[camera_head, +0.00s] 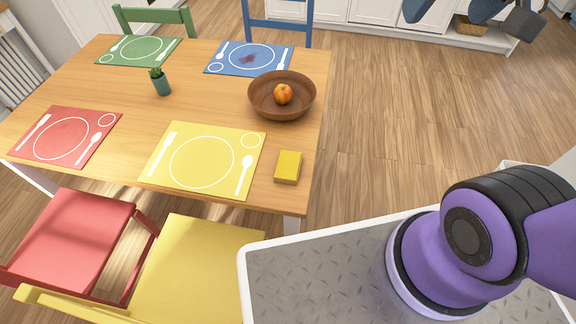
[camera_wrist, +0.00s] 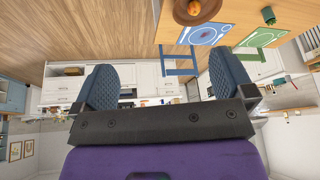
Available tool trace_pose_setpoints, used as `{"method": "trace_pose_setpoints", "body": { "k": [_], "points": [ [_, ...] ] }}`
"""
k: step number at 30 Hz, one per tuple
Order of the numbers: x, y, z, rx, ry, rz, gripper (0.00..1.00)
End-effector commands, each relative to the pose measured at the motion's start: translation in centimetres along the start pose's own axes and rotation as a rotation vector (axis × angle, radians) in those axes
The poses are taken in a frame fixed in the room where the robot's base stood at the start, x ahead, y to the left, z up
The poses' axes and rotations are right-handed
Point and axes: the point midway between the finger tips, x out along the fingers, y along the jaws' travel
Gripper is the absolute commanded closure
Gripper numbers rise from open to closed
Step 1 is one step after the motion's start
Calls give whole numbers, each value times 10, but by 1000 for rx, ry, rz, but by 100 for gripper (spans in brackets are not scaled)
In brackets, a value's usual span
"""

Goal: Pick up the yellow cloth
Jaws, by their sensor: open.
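The yellow cloth (camera_head: 288,167) is a small folded block at the near right corner of the wooden table, just right of the yellow placemat (camera_head: 206,160). It does not show in the wrist view. My gripper (camera_wrist: 160,88) is open and empty, with its two dark blue padded fingers wide apart. In the head view, parts of my gripper (camera_head: 472,8) show at the top right edge, high above the floor and far from the cloth.
A brown bowl (camera_head: 262,99) with an orange fruit (camera_head: 284,94) stands behind the cloth. A potted plant (camera_head: 160,82) stands further left. Red (camera_head: 66,136), green (camera_head: 138,52) and blue (camera_head: 248,60) placemats lie flat. Yellow (camera_head: 196,274) and red (camera_head: 72,238) chairs stand at the near side. Floor right of the table is clear.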

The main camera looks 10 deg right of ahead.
Motion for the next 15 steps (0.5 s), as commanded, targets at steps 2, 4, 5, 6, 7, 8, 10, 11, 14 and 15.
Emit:
{"method": "trace_pose_setpoints", "body": {
  "k": [2,4,5,6,7,8,10,11,14,15],
  "points": [
    [19,-7,-14,17,-31,-3,0],
    [34,-14,-24,34,-49,-5,0],
    [40,-16,-28,41,-58,-5,0],
    [50,-20,-34,50,-68,-5,0],
    [57,-24,-37,58,-77,-5,0],
    [64,-27,-41,64,-84,-5,0],
    [81,-34,-49,80,-101,-5,0],
    [89,-38,-52,87,-110,-4,0],
    [116,-50,-60,110,-137,-2,0],
    [127,-55,-62,118,-148,-1,0]
  ]
}}
